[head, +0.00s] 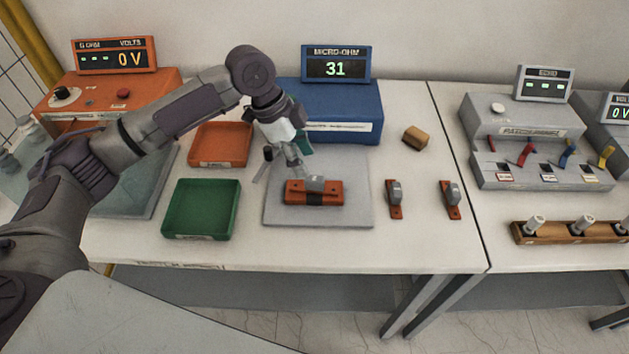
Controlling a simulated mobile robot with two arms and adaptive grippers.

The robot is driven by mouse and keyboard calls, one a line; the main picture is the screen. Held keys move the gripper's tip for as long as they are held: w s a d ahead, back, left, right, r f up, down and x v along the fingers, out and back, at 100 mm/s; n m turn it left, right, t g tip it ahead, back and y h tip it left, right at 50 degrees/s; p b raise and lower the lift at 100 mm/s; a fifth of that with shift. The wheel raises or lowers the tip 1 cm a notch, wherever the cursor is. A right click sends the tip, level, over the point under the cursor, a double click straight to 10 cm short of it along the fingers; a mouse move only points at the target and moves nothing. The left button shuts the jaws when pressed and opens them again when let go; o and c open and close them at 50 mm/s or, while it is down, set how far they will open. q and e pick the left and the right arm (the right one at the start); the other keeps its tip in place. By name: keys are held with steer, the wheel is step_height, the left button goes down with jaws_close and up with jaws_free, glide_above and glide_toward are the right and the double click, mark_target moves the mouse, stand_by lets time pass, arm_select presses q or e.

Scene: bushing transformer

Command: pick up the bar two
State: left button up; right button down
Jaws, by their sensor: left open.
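Three orange-brown bars with grey blocks on top are in the head view. One bar (299,194) lies crosswise on a grey plate (347,214). A second bar (395,207) lies lengthwise on the bare table right of the plate. A third bar (453,208) lies lengthwise farther right. I cannot tell by a label which is bar two. My left gripper (280,176) is open and empty, just above and behind the left part of the bar on the plate. Whether a finger touches that bar is unclear. My right gripper is not in view.
A blue micro-ohm meter (345,104) reading 31 stands behind the plate. Orange (219,163) and green (201,236) trays lie to the left. A small wooden block (415,138) lies behind the bars. A patch panel (540,125) and wooden rack (565,238) stand right.

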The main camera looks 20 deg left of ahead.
mark_target(313, 178)
arm_select(q)
steer(key=p+x, duration=0.1)
steer(key=x, duration=0.2)
steer(key=shift+f, duration=0.1)
steer(key=p+x, duration=0.1)
steer(key=x, duration=0.2)
steer(key=shift+s+d+f, duration=0.1)
steer(key=shift+s+f, duration=0.1)
steer(key=shift+f, duration=0.25)
steer(key=c, duration=0.7)
steer(key=shift+c, duration=1.3)
jaws_close()
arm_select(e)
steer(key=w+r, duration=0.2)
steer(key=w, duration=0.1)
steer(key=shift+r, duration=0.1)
